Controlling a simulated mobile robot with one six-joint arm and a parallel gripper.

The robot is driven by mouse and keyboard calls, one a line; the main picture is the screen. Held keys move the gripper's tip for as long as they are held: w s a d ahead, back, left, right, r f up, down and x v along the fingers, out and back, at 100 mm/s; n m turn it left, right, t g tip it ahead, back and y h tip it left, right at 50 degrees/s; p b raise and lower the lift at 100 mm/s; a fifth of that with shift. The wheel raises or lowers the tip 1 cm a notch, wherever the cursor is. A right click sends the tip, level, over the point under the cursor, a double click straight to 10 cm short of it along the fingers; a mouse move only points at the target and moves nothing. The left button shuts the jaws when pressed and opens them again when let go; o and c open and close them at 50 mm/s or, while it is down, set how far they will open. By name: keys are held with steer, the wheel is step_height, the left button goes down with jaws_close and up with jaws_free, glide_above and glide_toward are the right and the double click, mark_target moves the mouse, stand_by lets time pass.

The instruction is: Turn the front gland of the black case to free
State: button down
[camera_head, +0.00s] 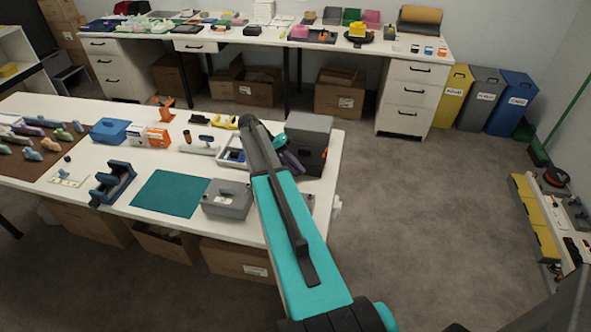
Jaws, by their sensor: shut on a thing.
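A dark charcoal case (309,137), the darkest box on the near table, stands at that table's right end, behind my arm. Its lower left front is partly covered by the arm and by a dark purplish shape that I cannot make out. I cannot see the front gland or which way it is turned. My teal and dark arm reaches up from the bottom of the picture across the table's right end. My gripper is hidden behind the arm, so its fingers and their contact do not show.
A grey box (227,199) stands left of my arm, beside a teal mat (170,195). A white tray (231,155) and a blue-grey holder (113,182) are also on the near table (75,107). Cartons sit below it. Open floor (430,210) lies to the right.

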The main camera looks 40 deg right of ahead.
steer(key=shift+f, duration=0.1)
steer(key=c, duration=1.8)
jaws_free()
steer(key=shift+c, duration=0.2)
steer(key=p+v, duration=0.4)
steer(key=v, duration=0.9)
steer(key=shift+w+r, duration=0.25)
steer(key=shift+r, duration=0.05)
steer(key=shift+a, duration=0.15)
